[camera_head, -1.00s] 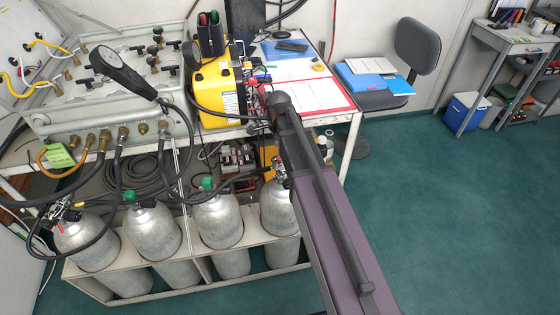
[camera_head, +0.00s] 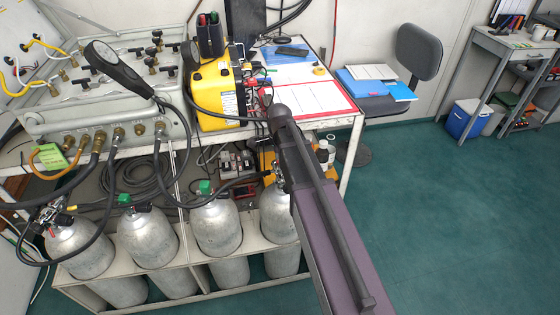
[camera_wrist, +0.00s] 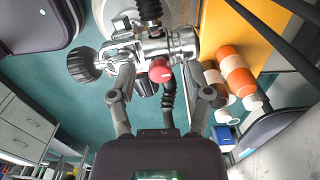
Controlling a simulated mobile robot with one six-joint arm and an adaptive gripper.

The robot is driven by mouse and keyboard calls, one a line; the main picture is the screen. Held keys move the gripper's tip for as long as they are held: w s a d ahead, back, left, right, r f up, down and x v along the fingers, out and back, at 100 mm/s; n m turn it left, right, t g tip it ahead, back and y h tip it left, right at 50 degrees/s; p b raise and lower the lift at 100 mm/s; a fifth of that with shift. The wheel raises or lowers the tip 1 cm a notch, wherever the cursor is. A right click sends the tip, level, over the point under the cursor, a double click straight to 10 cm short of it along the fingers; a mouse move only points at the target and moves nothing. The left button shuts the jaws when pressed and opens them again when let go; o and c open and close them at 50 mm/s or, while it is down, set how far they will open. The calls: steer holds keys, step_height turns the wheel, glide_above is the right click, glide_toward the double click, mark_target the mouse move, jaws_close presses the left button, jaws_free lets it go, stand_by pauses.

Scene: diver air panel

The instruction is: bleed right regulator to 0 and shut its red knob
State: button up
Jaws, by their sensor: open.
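In the wrist view, a chrome regulator valve (camera_wrist: 140,48) fills the upper middle. Its red knob (camera_wrist: 160,70) faces my gripper (camera_wrist: 162,88), whose two fingers are spread on either side of it. A black ribbed knob (camera_wrist: 83,65) is on the valve's left end, and a black hose (camera_wrist: 168,92) runs down from the valve behind the red knob. I cannot tell whether the fingers touch the valve. In the head view, the rightmost silver cylinder (camera_head: 281,226) has a valve on top, partly hidden by my arm. No pressure reading is legible.
Several silver cylinders (camera_head: 145,238) stand in a white rack under the bench. Hoses loop from the air panel (camera_head: 70,118) to them. A yellow case (camera_head: 214,95) sits on the bench. White bottles (camera_head: 322,152) stand near the rightmost valve. Open floor (camera_head: 440,230) lies to the right.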

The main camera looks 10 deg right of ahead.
steer(key=shift+d, duration=0.1)
jaws_close()
steer(key=shift+n, duration=0.5)
steer(key=n, duration=0.4)
steer(key=shift+s+n, duration=0.1)
steer(key=shift+n, duration=0.2)
steer(key=n, duration=1)
steer(key=shift+n, duration=0.4)
steer(key=n, duration=0.5)
